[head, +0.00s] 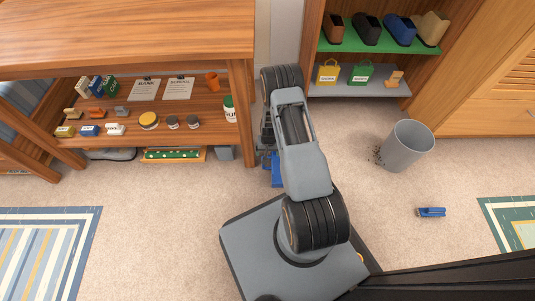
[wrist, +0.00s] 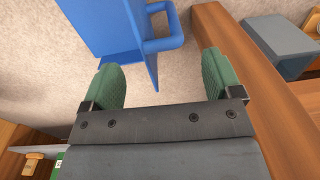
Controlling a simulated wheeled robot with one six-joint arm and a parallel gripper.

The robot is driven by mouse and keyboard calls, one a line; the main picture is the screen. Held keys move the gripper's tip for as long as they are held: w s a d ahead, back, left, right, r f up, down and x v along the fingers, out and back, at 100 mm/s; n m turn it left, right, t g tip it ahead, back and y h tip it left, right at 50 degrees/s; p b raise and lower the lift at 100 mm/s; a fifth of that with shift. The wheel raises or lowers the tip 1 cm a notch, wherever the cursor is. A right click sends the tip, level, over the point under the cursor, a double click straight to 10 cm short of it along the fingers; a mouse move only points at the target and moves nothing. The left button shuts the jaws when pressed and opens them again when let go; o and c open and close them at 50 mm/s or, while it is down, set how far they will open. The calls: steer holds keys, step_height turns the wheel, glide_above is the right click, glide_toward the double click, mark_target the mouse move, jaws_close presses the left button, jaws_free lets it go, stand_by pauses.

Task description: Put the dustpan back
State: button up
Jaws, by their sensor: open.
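A blue dustpan with a looped handle (wrist: 108,25) is at the top of the wrist view, just past my fingertips. Part of it reaches between the finger lines. In the head view a blue piece of it (head: 277,181) shows beside my arm, in the gap between the wooden bench and the shelf unit; the rest is hidden by my arm. My gripper (wrist: 160,72) is open, its green fingers spread apart with nothing held between them. In the head view my arm hides most of the gripper.
The wooden bench (head: 150,55) with loaded shelves stands left of the gap. The shoe shelf unit (head: 375,75) stands to the right. A grey bin (head: 405,147) with dark specks beside it and a small blue object (head: 431,212) are on the carpet at right.

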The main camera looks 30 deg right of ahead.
step_height(320, 180, up, 6)
steer(key=p, duration=0.2)
steer(key=shift+d, duration=0.15)
steer(key=shift+s, duration=0.15)
stand_by(0.4)
